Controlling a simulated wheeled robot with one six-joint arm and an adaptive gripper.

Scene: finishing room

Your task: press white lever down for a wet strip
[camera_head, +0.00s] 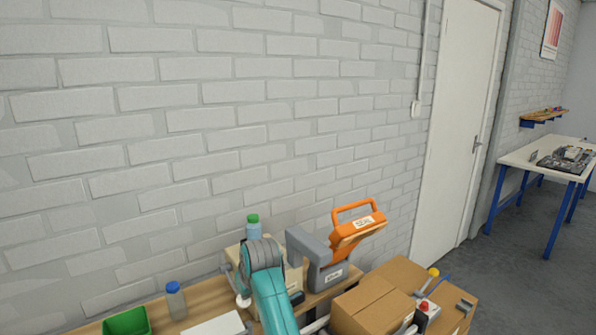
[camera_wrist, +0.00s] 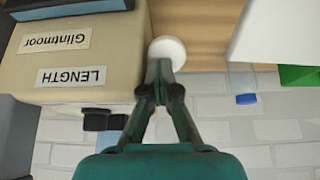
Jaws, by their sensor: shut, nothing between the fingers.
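A beige machine labelled "LENGTH" and "Glintmoor" (camera_wrist: 112,62) fills the left of the wrist view, upside down. In the head view the beige machine (camera_head: 232,256) stands on the wooden bench, mostly hidden behind my teal arm. A round white knob (camera_wrist: 167,47), apparently the end of the white lever, shows beside the machine; the rest of the lever is hidden. My gripper (camera_wrist: 160,66) is shut and empty, its fingertips overlapping the knob's edge in the wrist view. I cannot tell whether they touch it. In the head view a small white piece (camera_head: 243,300) shows beside my wrist.
A green-capped bottle (camera_head: 254,228) stands at the machine. An orange-handled grey sealer (camera_head: 318,266) and a cardboard box (camera_head: 366,306) are to the right. A blue-capped bottle (camera_head: 176,302), green bin (camera_head: 127,322) and white sheet (camera_head: 216,326) are to the left. A brick wall (camera_head: 180,130) stands behind.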

